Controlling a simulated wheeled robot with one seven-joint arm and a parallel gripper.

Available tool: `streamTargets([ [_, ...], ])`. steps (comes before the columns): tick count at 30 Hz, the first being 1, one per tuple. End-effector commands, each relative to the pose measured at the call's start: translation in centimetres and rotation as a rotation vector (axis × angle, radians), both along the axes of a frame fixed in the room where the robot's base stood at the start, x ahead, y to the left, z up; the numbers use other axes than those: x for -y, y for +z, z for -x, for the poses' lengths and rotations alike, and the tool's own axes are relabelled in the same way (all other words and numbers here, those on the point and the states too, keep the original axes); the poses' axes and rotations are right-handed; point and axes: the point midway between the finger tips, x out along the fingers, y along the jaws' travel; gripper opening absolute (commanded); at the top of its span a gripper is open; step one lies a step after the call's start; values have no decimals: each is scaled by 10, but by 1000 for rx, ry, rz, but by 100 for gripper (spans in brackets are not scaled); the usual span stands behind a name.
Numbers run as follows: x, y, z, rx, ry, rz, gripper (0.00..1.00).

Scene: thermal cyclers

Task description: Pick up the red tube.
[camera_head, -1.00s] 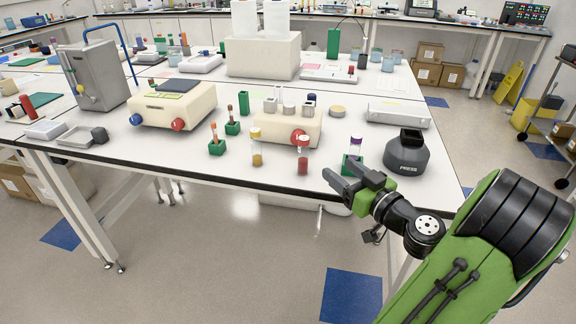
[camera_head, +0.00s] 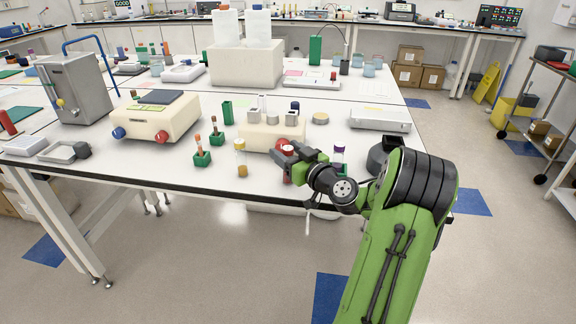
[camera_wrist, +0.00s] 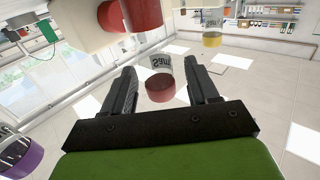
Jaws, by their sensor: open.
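The red tube (camera_head: 287,179) is a small clear vial with red contents, standing upright near the front edge of the white table. In the head view my gripper partly hides it. In the wrist view the red tube (camera_wrist: 160,88) shows upside down, with a white label, between the two dark fingers. My gripper (camera_head: 281,161) is open, with its fingers level and on either side of the tube. It also fills the lower wrist view (camera_wrist: 161,78). I see gaps between the tube and both fingers.
A yellow tube (camera_head: 241,170) stands just left of the red one. A beige device (camera_head: 262,136) with red knobs is close behind. A purple-capped tube (camera_head: 339,150) and a dark round device (camera_head: 378,160) stand to the right.

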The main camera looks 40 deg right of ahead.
Motion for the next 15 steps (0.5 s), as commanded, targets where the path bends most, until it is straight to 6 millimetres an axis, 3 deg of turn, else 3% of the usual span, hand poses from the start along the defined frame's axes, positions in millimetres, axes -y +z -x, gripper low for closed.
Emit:
streamTargets([
  [1, 0, 0, 0, 0, 0, 0, 54],
  [9, 0, 0, 0, 0, 1, 0, 16],
  [15, 0, 1, 0, 0, 1, 1, 15],
])
